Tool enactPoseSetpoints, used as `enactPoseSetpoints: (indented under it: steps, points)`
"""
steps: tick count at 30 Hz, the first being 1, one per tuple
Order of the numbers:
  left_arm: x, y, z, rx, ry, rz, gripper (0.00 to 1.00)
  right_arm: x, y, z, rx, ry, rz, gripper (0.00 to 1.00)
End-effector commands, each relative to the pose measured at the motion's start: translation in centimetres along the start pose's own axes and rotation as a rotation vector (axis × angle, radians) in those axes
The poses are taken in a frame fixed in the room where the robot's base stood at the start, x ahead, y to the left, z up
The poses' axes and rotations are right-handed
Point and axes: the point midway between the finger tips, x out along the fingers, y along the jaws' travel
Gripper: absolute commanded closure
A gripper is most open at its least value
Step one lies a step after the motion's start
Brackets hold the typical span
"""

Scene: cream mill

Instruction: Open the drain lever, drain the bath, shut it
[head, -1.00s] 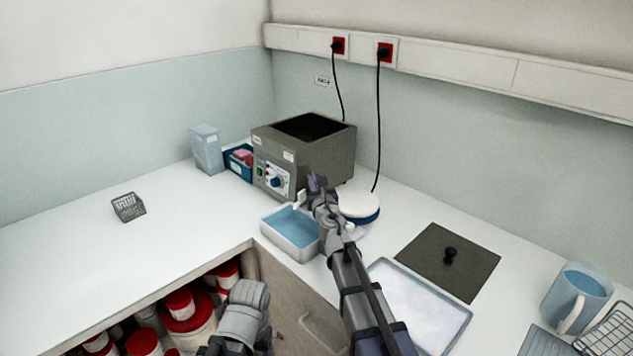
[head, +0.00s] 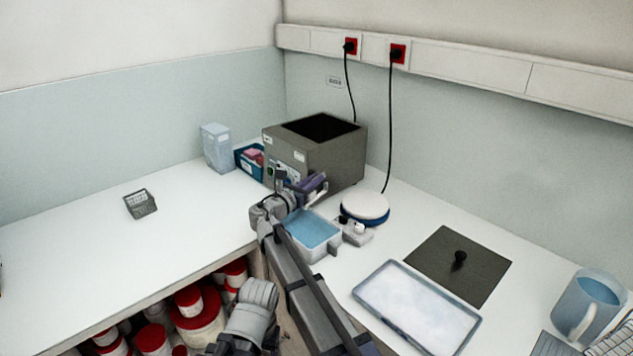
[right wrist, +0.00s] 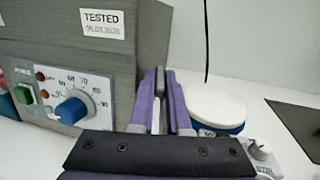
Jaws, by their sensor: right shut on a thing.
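The bath (head: 345,155) is a grey box with a dark open top; its front panel with a blue dial (right wrist: 71,110) shows in the right wrist view. My right gripper (head: 314,186) is at the lower front of the bath, and its purple fingers (right wrist: 160,105) are shut on a thin grey piece (right wrist: 160,84), apparently the drain lever. The fingers hide most of it, so its angle cannot be told. A white tray (head: 320,256) holding blue liquid stands below the gripper, in front of the bath. My left gripper is not in view.
A white and blue round device (head: 366,206) stands right of the bath. A dark lid (head: 470,277) with a knob, a shallow tray (head: 405,330) and a blue jug (head: 590,297) lie further right. A small wire basket (head: 140,204) is left; the counter around it is clear.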

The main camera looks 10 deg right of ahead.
Motion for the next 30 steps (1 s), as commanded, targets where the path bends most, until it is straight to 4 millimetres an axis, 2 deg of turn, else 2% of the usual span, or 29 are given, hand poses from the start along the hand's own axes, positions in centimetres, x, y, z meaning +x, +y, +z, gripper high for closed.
enactPoseSetpoints:
  steps: [9, 22, 23, 30]
  points:
    - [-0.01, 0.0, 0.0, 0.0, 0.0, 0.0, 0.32, 0.06, 0.46, 0.01, 0.0, 0.0, -0.074, 1.0]
    - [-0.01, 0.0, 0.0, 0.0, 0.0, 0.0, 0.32, 0.07, 0.41, 0.02, 0.0, 0.0, -0.082, 1.0]
    - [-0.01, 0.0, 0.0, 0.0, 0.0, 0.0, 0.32, 0.07, 0.41, 0.02, 0.0, 0.0, -0.082, 0.84]
    - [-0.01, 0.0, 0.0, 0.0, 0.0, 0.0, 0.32, 0.08, 0.43, 0.02, 0.0, -0.001, -0.081, 0.57]
